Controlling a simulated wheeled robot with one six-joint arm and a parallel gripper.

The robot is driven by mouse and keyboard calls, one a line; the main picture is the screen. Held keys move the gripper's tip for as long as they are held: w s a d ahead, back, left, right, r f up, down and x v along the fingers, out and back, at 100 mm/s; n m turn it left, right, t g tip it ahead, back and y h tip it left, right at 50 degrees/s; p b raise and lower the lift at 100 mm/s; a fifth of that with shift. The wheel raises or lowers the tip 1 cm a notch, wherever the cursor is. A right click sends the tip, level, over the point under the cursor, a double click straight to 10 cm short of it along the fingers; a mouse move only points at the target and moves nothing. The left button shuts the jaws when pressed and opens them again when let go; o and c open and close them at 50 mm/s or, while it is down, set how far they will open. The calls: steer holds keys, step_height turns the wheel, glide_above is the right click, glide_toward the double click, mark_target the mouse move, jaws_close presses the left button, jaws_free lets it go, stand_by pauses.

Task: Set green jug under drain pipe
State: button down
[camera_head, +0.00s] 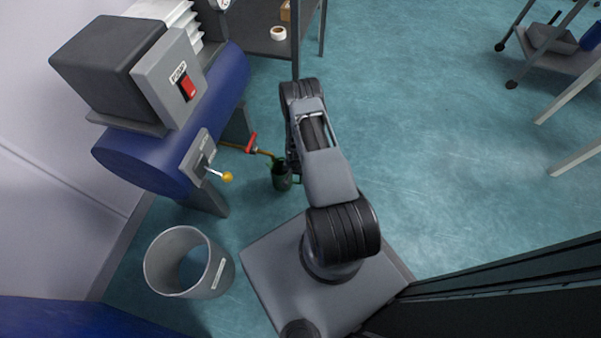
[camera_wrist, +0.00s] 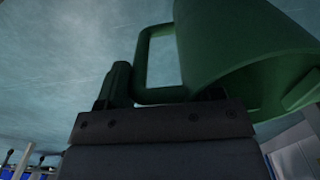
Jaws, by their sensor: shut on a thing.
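The green jug (camera_head: 281,178) is low by the floor, left of my arm in the head view, close to the outlet of the drain pipe (camera_head: 265,153). The pipe end looks to be at or above the jug's mouth; I cannot tell whether it is directly over it. In the wrist view the jug (camera_wrist: 245,50) fills the upper right, its handle (camera_wrist: 143,65) toward the left. My gripper (camera_wrist: 150,98) is shut on the jug at the handle's lower part. In the head view my arm hides most of the gripper.
A blue tank (camera_head: 225,90) with a red switch (camera_head: 187,88) and a yellow-knobbed lever (camera_head: 227,177) stands left. A red valve handle (camera_head: 251,143) sits on the pipe. A grey bin (camera_head: 170,252) stands lower left. A shelf table (camera_head: 262,40) stands behind.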

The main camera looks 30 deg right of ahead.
steer(key=shift+w+a+r, duration=0.1)
steer(key=shift+w+a, duration=0.65)
steer(key=shift+w, duration=0.05)
steer(key=shift+w+a+f+b, duration=0.15)
steer(key=shift+f+b, duration=0.4)
steer(key=shift+f, duration=0.35)
steer(key=shift+w+a+f+b, duration=0.15)
steer(key=shift+f+b, duration=0.4)
steer(key=shift+f, duration=0.3)
steer(key=shift+d+f, duration=0.1)
steer(key=shift+f, duration=0.1)
steer(key=shift+c, duration=1.3)
jaws_free()
steer(key=shift+s, duration=0.1)
step_height(320, 180, up, 12)
steer(key=p, duration=0.4)
steer(key=shift+r+p, duration=0.15)
steer(key=shift+p, duration=0.25)
